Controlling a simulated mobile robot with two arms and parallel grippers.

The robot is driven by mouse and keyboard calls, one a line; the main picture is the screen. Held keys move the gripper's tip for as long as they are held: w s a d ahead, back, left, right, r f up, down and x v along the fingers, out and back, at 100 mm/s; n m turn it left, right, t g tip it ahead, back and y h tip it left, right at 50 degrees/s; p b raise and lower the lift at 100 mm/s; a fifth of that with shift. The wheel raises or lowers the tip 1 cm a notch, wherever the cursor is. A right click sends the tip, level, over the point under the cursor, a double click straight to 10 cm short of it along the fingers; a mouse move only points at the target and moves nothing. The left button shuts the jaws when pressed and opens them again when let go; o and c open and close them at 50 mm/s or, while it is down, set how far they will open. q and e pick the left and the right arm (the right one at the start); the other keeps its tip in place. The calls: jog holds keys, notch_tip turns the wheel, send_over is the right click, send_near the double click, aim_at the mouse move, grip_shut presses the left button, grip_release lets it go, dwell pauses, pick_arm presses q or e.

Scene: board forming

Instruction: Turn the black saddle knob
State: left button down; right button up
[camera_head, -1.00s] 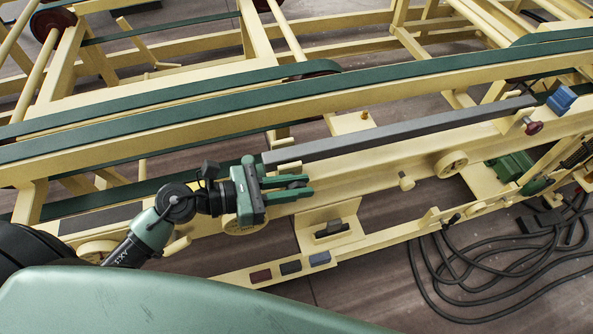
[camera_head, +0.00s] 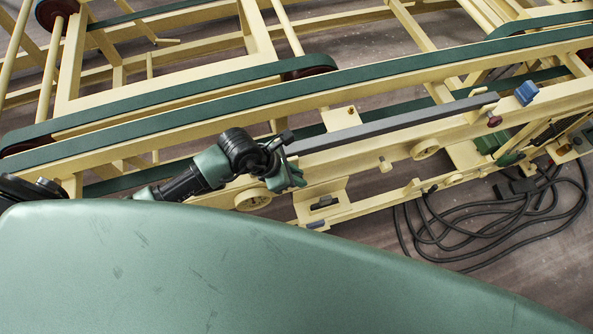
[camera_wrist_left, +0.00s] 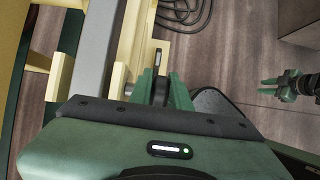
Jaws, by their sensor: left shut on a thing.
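My left gripper (camera_head: 297,181) is at the near side of the cream rail, just below the left end of the grey bar. In the left wrist view its green fingers (camera_wrist_left: 161,90) are closed on a dark, rounded piece, which looks like the black saddle knob (camera_wrist_left: 160,91). Most of the knob is hidden between the fingers, and in the head view I cannot make it out. My right gripper (camera_wrist_left: 268,87) shows small at the right of the wrist view, apart from the machine, with its green fingers spread and nothing seen between them.
The long grey bar (camera_head: 400,120) lies along the cream rail, with a blue block (camera_head: 526,92) at its far end. A cream bracket with a dark slot (camera_head: 324,202) is close right of the left gripper. Black cables (camera_head: 480,225) coil on the floor.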

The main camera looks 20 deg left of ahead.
pick_arm(q)
jog(key=g+y, duration=0.2)
jog(key=y, duration=0.1)
jog(key=shift+w+d+f, duration=0.1)
jog(key=shift+w, duration=0.15)
jog(key=shift+f+g+y+b, duration=0.15)
jog(key=shift+g+y+b, duration=0.3)
jog(key=shift+y, duration=0.45)
jog(key=g+y+b, duration=0.1)
jog(key=y, duration=0.1)
jog(key=g+y+b, duration=0.2)
jog(key=shift+s+f, duration=0.1)
jog(key=shift+f, duration=0.25)
jog(key=shift+g+y+b, duration=0.3)
jog(key=shift+g+y, duration=0.25)
jog(key=shift+y, duration=0.45)
jog(key=shift+s+g+y, duration=0.15)
jog(key=shift+g+y, duration=0.15)
jog(key=shift+y, duration=0.1)
jog(key=shift+s+f, duration=0.1)
jog(key=shift+f, duration=0.05)
jog(key=c, duration=1.6)
grip_release()
